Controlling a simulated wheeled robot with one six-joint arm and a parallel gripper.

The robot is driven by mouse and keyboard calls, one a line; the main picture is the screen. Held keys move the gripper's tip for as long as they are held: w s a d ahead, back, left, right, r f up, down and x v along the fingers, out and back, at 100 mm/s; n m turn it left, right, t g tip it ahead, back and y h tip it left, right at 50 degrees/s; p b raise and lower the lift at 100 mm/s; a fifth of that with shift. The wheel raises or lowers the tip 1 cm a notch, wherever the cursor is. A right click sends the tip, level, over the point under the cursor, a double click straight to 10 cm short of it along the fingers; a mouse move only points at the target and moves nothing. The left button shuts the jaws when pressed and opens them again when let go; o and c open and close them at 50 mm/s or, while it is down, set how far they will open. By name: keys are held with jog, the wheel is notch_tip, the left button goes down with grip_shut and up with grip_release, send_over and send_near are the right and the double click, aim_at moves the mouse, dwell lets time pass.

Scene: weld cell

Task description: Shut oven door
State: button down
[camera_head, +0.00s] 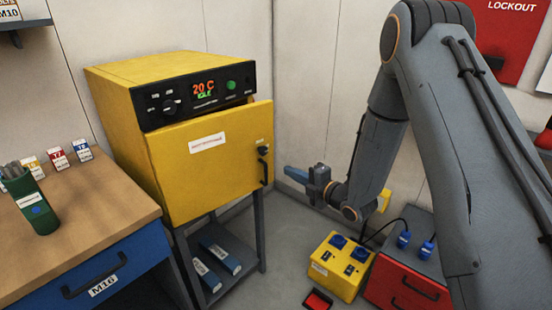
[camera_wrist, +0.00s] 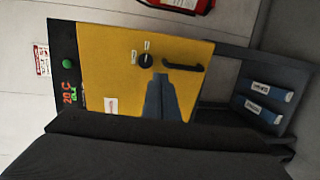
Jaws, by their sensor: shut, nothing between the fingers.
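The yellow oven (camera_head: 115,95) stands on a dark stand, its display reading 20 C and IDLE. Its yellow door (camera_head: 205,175) looks slightly ajar, the right edge standing out past the control panel. The door carries a dark handle (camera_head: 264,170) and a small black knob (camera_head: 262,150) near that right edge. In the wrist view the door (camera_wrist: 110,65) appears turned sideways, with the handle (camera_wrist: 184,67) and knob (camera_wrist: 146,61). My gripper (camera_head: 290,172) is shut and empty, to the right of the door and apart from it. Its fingers (camera_wrist: 161,82) overlap the door in the wrist view; contact cannot be told.
A wooden workbench (camera_head: 75,215) with a green holder (camera_head: 38,208) stands at left. Blue binders (camera_head: 220,258) lie on the stand's shelf. A yellow power box (camera_head: 340,268) and red drawer unit (camera_head: 405,287) stand below my arm. Some floor in front of the stand is clear.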

jog(key=w+a+p, duration=0.1)
jog(key=w+a, duration=0.2)
jog(key=w, duration=0.2)
jog(key=w+a+r+t+p, duration=0.1)
jog(key=w+a+p, duration=0.1)
jog(key=w+a, duration=0.2)
jog(key=w, duration=0.2)
jog(key=shift+w+m+p, duration=0.3)
